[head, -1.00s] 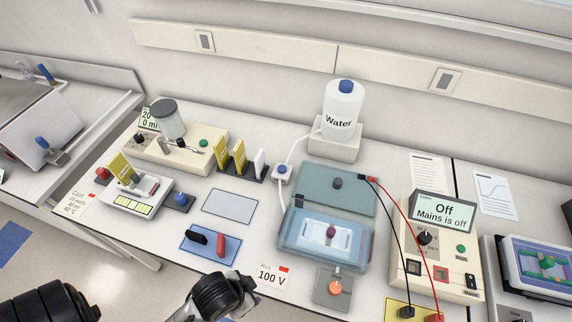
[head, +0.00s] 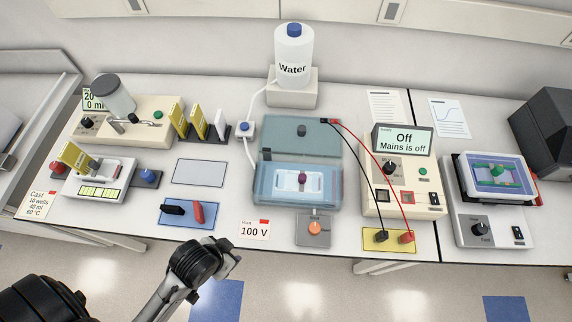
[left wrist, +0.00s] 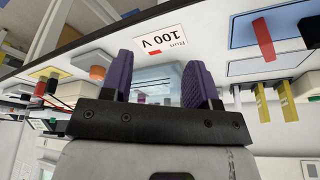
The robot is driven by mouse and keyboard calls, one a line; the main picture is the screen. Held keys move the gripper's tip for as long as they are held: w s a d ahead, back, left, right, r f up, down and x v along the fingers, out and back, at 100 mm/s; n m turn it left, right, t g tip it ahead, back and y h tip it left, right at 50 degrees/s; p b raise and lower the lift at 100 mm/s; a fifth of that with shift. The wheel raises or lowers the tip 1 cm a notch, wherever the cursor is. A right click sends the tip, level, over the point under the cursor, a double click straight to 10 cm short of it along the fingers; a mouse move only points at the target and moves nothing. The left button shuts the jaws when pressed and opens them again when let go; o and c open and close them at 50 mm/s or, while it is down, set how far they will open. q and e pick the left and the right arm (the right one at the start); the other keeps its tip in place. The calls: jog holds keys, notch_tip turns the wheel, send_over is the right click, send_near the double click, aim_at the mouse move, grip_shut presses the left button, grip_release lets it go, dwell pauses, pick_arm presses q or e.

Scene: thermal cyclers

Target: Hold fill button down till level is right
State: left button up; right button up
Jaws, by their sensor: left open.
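A small white box with a blue button (head: 243,127) sits on the thin tube between the white Water bottle (head: 293,58) and the gel tank (head: 298,185). The tank's bluish lid (head: 300,136) lies open behind it. A white tray with a purple-topped item (head: 302,178) is in the tank; the liquid level is too small to tell. My left gripper (head: 232,262) is in front of the table edge, well apart from the button. The left wrist view shows its two purple fingers (left wrist: 161,82) apart and empty. My right gripper is not in view.
A 100 V card (head: 255,230), an orange knob (head: 315,229) and a blue mat (head: 189,216) with black and red pieces lie along the front edge. Combs (head: 198,122) stand left of the button.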

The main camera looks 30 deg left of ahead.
pick_arm(q)
jog(key=shift+c, duration=0.5)
grip_shut()
dwell(1.4)
